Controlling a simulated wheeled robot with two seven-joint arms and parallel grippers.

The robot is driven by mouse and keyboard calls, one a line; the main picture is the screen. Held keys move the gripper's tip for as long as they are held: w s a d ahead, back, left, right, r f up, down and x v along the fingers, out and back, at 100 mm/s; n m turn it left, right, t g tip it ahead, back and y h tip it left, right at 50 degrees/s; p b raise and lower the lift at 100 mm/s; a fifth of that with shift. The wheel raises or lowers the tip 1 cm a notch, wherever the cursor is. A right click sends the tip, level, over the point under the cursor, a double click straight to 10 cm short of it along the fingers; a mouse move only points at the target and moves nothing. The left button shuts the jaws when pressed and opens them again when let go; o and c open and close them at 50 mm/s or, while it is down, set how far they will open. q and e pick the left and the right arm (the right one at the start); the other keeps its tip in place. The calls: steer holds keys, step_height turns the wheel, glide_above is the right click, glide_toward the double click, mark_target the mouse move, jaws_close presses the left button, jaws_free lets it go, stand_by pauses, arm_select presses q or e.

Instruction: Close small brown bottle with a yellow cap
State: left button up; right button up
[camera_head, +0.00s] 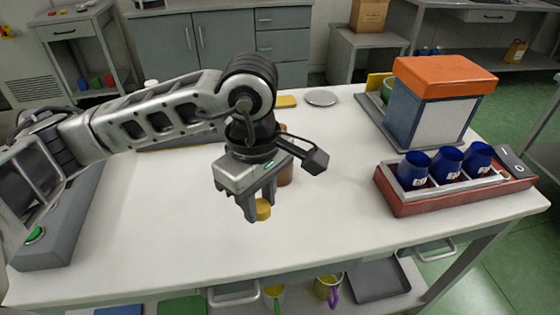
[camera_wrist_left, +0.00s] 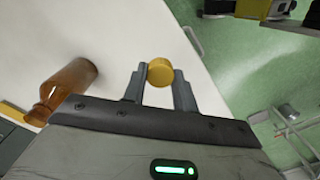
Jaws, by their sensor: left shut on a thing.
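My left gripper (camera_head: 259,205) is shut on a yellow cap (camera_head: 263,211) and holds it over the white table. In the left wrist view the yellow cap (camera_wrist_left: 160,71) sits between the two fingertips of my left gripper (camera_wrist_left: 159,82). The small brown bottle (camera_head: 285,174) stands on the table just behind the gripper, mostly hidden by it in the head view. In the left wrist view the brown bottle (camera_wrist_left: 72,84) is to the left, apart from the cap, with its bare neck showing. My right gripper is in neither view.
A red tray (camera_head: 400,206) with three blue cups (camera_head: 447,163) is on the right, in front of an orange-topped box (camera_head: 440,78). A silver disc (camera_head: 321,98) lies at the back. A grey box with a green button (camera_head: 35,235) is at the left. The front middle is clear.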

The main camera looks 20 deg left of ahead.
arm_select(q)
steer(key=w+a+m, duration=0.1)
steer(key=m, duration=0.3)
steer(key=w+a+f+m, duration=0.1)
steer(key=m, duration=0.4)
steer(key=w+a+f+m, duration=0.1)
steer(key=m, duration=0.4)
steer(key=shift+w+a+f, duration=0.1)
steer(key=shift+w+a, duration=0.05)
steer(key=shift+a, duration=0.15)
